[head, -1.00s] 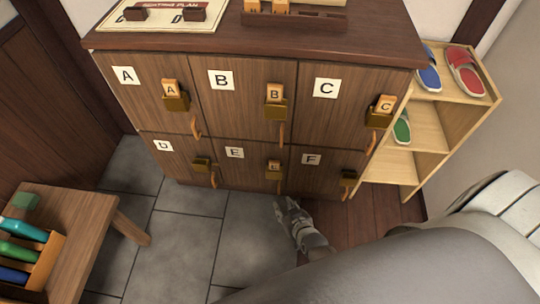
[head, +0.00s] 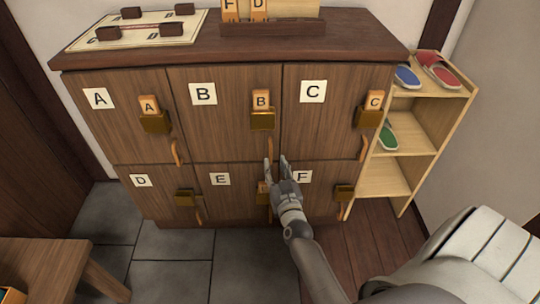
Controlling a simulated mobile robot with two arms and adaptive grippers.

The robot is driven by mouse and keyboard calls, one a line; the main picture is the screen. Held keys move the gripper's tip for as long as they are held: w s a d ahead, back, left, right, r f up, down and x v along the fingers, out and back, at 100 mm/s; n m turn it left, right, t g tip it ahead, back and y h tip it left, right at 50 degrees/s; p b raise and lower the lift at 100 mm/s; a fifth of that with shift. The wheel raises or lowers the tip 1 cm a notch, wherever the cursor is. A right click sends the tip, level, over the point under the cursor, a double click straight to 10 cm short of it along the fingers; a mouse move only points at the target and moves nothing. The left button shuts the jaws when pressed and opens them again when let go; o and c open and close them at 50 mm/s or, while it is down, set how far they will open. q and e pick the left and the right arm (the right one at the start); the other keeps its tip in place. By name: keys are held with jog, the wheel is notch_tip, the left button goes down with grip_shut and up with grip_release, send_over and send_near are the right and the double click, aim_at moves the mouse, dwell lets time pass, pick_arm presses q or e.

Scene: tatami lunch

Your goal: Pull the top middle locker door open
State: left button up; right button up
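The top middle locker door (head: 218,125), marked B, is shut flush in the brown locker cabinet. It has a brass lock (head: 262,120) with a wooden tag B (head: 261,99) standing in it. Its handle, below the lock, is mostly hidden by or hard to tell from my fingers. My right gripper (head: 276,160) points up at the lower right part of this door, just below the lock. Its two fingers are apart; I cannot tell whether they touch the handle. My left gripper is not in view.
Doors A (head: 118,120) and C (head: 325,130) flank B, with D, E and F below, all shut. A shoe shelf (head: 400,175) stands at the right. A wooden bench (head: 50,265) is at the lower left. Grey floor tiles (head: 175,250) in front are clear.

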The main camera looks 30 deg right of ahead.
aim_at(271, 154)
jog(key=x, duration=0.5)
jog(key=shift+w+d+b, duration=0.1)
jog(key=shift+w+b, duration=0.1)
jog(key=shift+b, duration=0.2)
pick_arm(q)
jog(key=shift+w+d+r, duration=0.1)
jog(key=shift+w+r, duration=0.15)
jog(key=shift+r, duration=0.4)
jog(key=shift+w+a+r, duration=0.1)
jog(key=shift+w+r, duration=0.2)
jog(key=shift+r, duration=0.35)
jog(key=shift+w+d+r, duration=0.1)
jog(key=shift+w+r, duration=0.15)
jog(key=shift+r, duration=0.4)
pick_arm(e)
jog(key=shift+w+d, duration=0.25)
jog(key=shift+w, duration=0.4)
grip_shut()
